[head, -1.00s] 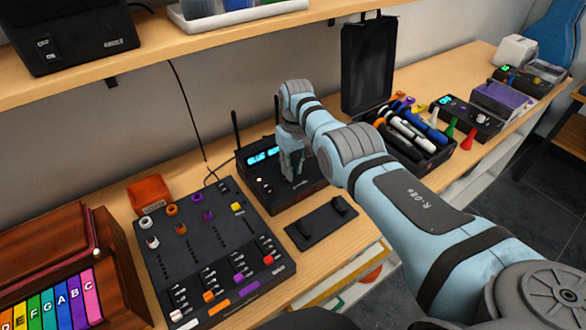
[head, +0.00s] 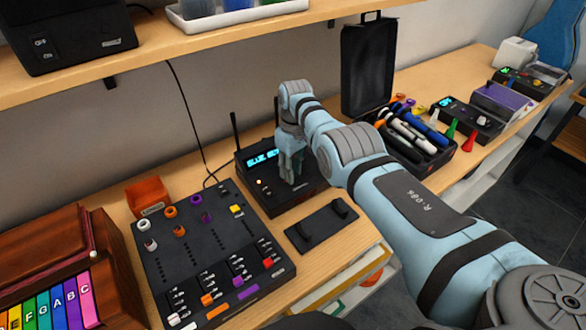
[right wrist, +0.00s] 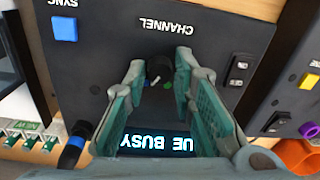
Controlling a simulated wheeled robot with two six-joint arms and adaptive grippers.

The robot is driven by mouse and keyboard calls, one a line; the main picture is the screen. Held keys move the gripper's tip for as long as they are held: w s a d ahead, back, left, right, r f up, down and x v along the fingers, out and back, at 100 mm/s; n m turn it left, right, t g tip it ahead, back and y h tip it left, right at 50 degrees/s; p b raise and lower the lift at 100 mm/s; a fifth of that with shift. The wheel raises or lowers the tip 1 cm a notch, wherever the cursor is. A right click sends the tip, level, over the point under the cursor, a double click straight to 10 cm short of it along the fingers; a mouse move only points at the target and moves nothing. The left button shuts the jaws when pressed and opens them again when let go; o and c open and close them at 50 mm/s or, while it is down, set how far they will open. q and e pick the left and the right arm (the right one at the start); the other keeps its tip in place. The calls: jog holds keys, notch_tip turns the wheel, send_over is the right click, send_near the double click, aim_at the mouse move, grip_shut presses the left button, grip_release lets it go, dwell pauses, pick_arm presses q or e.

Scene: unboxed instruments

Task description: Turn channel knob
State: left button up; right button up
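The black receiver box (head: 312,195) stands on the bench with two antennas and a lit blue display (head: 262,158). In the right wrist view the box (right wrist: 215,50) appears upside down with the word CHANNEL. The dark round channel knob (right wrist: 159,69) is below that word, between my right fingertips. My right gripper (head: 291,181) points down over the box, and its fingers (right wrist: 160,72) close in on both sides of the knob, seemingly touching it. The display (right wrist: 155,143) ends in BUSY. The knob is hidden by the fingers in the head view. My left gripper is not in view.
A mixer (head: 205,262) with colored knobs and faders is left of the box. A flat black plate with two handles (head: 322,226) lies in front. A shelf (head: 180,50) runs above.

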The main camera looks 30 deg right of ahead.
jog(key=shift+o, duration=0.9)
jog(key=shift+w+f, duration=0.1)
jog(key=shift+r, duration=0.3)
notch_tip(320, 180, up, 12)
jog(key=shift+d+f, duration=0.2)
jog(key=shift+f, duration=0.05)
jog(key=shift+f, duration=0.1)
